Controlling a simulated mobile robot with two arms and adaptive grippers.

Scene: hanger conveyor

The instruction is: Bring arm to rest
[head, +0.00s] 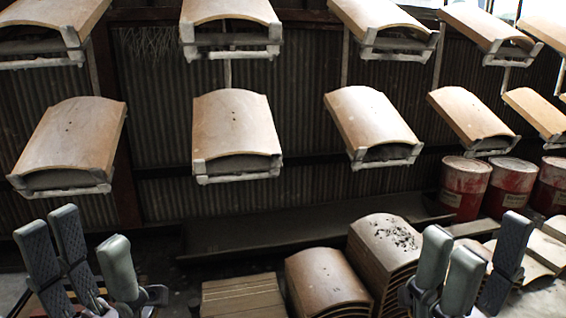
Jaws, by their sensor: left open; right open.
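My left gripper (82,233) is at the lower left of the head view, its grey fingers pointing up and spread apart. It is open and holds nothing. My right gripper (478,238) is at the lower right, also with fingers up, open and empty. Both are below the lower row of hanging carriers, apart from them in the picture. The right one overlaps the view of the curved boards on the floor side. My arms behind the grippers are mostly cut off by the bottom edge.
Curved tan boards hang in pale frames in two rows, such as this board (236,125). Below stand a stack of curved boards (325,280), a taller stack (385,245) and a flat stack (243,297). Red drums (465,188) stand at right. A corrugated wall (300,100) is behind.

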